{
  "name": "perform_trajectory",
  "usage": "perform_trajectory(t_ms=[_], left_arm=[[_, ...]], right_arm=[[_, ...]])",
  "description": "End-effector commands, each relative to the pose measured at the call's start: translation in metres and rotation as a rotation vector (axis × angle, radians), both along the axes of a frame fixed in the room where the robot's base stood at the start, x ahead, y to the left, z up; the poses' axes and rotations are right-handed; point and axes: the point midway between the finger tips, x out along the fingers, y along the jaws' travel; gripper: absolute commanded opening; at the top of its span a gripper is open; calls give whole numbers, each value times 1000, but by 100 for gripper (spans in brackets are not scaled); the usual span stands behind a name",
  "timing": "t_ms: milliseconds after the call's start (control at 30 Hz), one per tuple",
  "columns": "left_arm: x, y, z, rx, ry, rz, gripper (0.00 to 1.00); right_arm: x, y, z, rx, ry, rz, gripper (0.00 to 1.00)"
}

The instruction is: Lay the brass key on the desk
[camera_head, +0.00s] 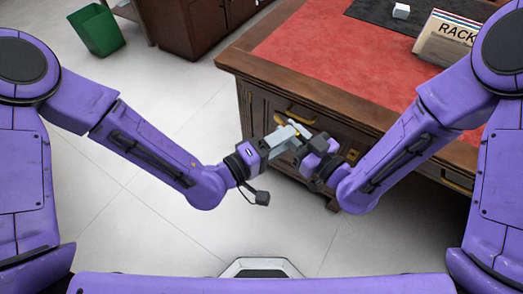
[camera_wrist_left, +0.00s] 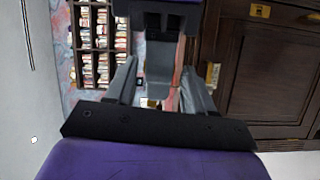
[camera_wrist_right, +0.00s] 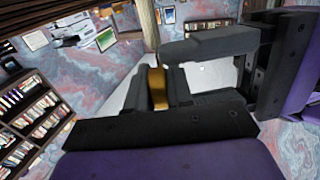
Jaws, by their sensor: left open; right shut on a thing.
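The brass key (camera_wrist_right: 157,88) shows as a gold strip between the fingers of my right gripper (camera_wrist_right: 160,92), which is shut on it. Most of the key is hidden by the fingers, and I cannot make it out in the head view. My left gripper (camera_head: 285,135) is open, close against my right gripper (camera_head: 302,138) in front of the desk. In the left wrist view my left fingers (camera_wrist_left: 160,95) stand apart, with the right gripper between or just beyond them. The desk (camera_head: 330,80) has a red leather top with a wooden rim, behind the grippers.
A rack box (camera_head: 447,40) stands at the desk's right side. A small white cube (camera_head: 401,11) sits on a dark mat (camera_head: 385,12) at the back. The red leather's left and middle are clear. A green bin (camera_head: 97,30) stands on the floor.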

Motion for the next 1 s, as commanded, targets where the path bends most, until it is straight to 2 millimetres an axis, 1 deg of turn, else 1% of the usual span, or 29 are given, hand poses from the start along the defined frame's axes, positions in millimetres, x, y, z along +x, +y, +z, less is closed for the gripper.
perform_trajectory(t_ms=[33,100,233,367,600,667,700,733,833,867,900,933,1000], left_arm=[[6,-9,0,1,-3,-1,53],[13,-20,0,0,0,-1,53],[24,-34,-1,2,-1,0,53],[28,-40,0,-1,1,1,53],[29,-40,0,1,1,1,53],[29,-40,0,1,1,1,34],[29,-40,-1,2,1,1,21],[29,-40,-1,2,1,1,12],[28,-40,-1,2,1,1,11],[28,-40,-1,2,1,1,11],[28,-40,-1,2,2,1,11],[28,-40,-1,2,2,1,11],[28,-40,-1,2,2,1,11]], right_arm=[[0,0,0,0,0,0,0],[0,0,0,0,0,0,0],[0,0,0,0,0,0,0],[0,0,0,0,0,0,0],[0,0,0,0,0,0,0],[0,0,0,0,0,0,0],[0,0,0,0,0,0,0],[0,0,0,0,0,0,0],[0,0,0,1,-1,0,0],[0,0,0,1,-1,0,27],[0,0,0,1,-1,0,40],[0,0,1,1,-1,0,50],[0,0,1,1,-2,1,51]])
